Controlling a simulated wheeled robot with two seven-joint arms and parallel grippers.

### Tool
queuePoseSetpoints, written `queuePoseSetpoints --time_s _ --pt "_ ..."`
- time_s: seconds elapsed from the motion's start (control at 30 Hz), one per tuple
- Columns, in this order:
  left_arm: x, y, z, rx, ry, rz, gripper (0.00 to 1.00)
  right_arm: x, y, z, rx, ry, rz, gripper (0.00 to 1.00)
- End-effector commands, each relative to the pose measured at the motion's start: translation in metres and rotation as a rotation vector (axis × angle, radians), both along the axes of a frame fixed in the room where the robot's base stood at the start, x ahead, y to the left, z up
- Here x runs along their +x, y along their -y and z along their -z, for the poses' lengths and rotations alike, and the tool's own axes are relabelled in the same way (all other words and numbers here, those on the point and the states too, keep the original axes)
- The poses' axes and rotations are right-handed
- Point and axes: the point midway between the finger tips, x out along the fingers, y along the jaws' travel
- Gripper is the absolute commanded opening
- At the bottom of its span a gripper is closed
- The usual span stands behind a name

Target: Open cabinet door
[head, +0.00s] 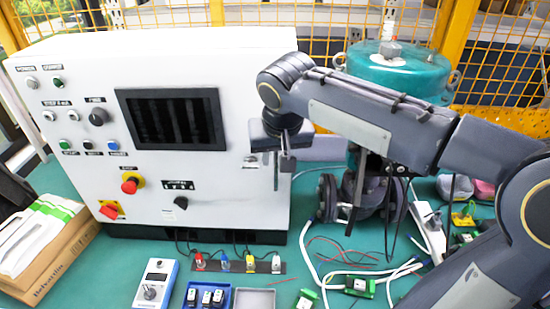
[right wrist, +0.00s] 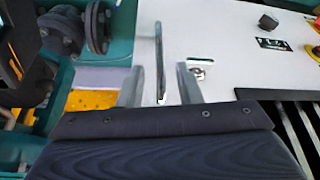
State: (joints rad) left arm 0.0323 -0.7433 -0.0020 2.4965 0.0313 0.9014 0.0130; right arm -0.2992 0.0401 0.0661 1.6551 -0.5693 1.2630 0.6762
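The white cabinet (head: 235,65) stands on the green table, its front panel with a dark screen and knobs facing me. The panel also shows in the right wrist view (right wrist: 240,50). My right gripper (head: 277,160) is at the panel's right edge, fingers pointing toward it. In the right wrist view its two fingers (right wrist: 161,85) stand apart, with a thin upright handle-like bar (right wrist: 159,50) between them and visible gaps on both sides. The door looks shut. My left gripper is out of view.
A teal tank (head: 395,75) and dark flanged pipe (head: 365,200) stand right of the cabinet. A cardboard box (head: 50,260) is at left. A row of coloured connectors (head: 238,263), a white control box (head: 156,283) and loose cables lie in front. A yellow mesh fence is behind.

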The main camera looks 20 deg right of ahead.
Motion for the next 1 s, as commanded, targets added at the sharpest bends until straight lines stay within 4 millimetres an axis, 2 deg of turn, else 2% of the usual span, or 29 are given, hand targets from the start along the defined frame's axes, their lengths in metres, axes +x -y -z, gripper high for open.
queuePoseSetpoints --time_s 0.2,0.53,0.77,1.0 --pt "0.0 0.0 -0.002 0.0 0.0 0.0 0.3 0.009 0.003 0.023 0.001 -0.002 0.001 0.32" --pt "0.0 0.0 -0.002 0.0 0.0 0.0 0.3 0.011 0.003 0.027 0.001 0.0 0.0 0.32" --pt "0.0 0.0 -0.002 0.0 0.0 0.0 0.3 0.011 0.003 0.027 0.001 0.0 0.0 0.02" --pt "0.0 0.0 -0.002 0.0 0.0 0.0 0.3 0.011 0.003 0.027 0.001 0.0 0.0 0.0"
